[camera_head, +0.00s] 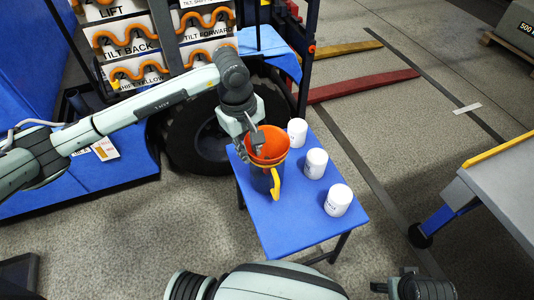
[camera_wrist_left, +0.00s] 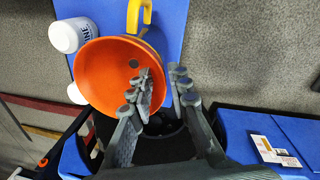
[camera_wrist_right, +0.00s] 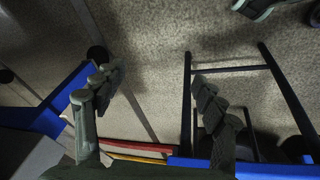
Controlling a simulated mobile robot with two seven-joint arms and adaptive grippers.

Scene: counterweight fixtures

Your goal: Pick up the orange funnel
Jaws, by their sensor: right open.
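The orange funnel (camera_head: 269,143) sits in the mouth of a dark jug (camera_head: 261,178) with a yellow handle (camera_head: 275,184), on a small blue table (camera_head: 285,222). My left gripper (camera_head: 256,146) is at the funnel's left rim. In the left wrist view, the fingers of my left gripper (camera_wrist_left: 162,88) are close together astride the rim of the funnel (camera_wrist_left: 105,72), one inside the bowl and one outside. Whether they press on the wall is not clear. My right gripper (camera_wrist_right: 155,90) is open and empty above the floor, away from the funnel.
Several white cans, such as the middle one (camera_head: 315,163), stand along the table's right side. A grey bench (camera_head: 505,190) stands at right, with clear floor between.

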